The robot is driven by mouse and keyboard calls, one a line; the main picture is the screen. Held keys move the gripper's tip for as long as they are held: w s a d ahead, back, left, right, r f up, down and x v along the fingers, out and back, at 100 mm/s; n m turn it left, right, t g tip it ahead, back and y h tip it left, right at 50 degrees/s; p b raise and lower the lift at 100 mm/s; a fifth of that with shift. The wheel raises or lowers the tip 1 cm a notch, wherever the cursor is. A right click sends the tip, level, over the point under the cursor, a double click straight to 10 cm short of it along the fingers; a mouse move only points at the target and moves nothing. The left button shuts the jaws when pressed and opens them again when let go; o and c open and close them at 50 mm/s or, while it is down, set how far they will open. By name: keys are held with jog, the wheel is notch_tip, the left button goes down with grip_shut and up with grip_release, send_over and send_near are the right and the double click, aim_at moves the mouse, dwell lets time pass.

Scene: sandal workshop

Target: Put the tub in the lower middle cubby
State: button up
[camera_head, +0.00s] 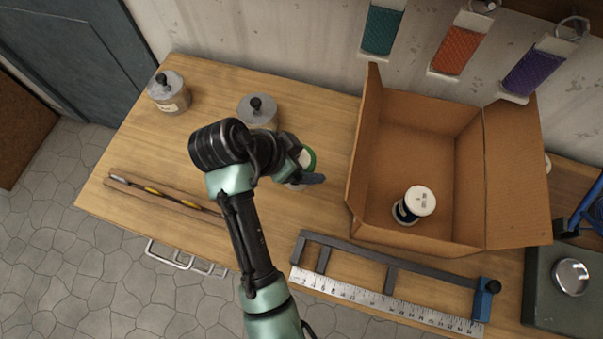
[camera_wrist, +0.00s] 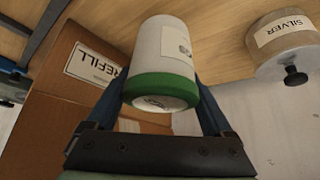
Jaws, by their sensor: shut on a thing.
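A white tub with a green band or lid (camera_wrist: 162,60) fills the upper middle of the wrist view, between the two blue fingers of my gripper (camera_wrist: 160,95). My gripper is shut on it. In the head view my gripper (camera_head: 308,178) is over the middle of the workbench, left of the cardboard box. Only a green-rimmed part of the tub (camera_head: 308,158) shows there, the rest hidden by my gripper. Whether the tub touches the bench is unclear. I see no cubby in either view.
An open cardboard box (camera_head: 418,240) marked REFILL holds another white tub (camera_head: 420,200). Grey lidded jars (camera_head: 168,92) (camera_head: 258,110) stand left and behind. A clamp (camera_head: 400,262) and ruler (camera_head: 380,303) lie in front; a wooden strip (camera_head: 165,198) lies front left. The bench's left part is mostly clear.

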jog(key=shift+f, duration=2.95)
jog(key=shift+f, duration=0.15)
jog(key=o, duration=1.4)
jog(key=v, duration=1.2)
jog(key=shift+b, duration=0.3)
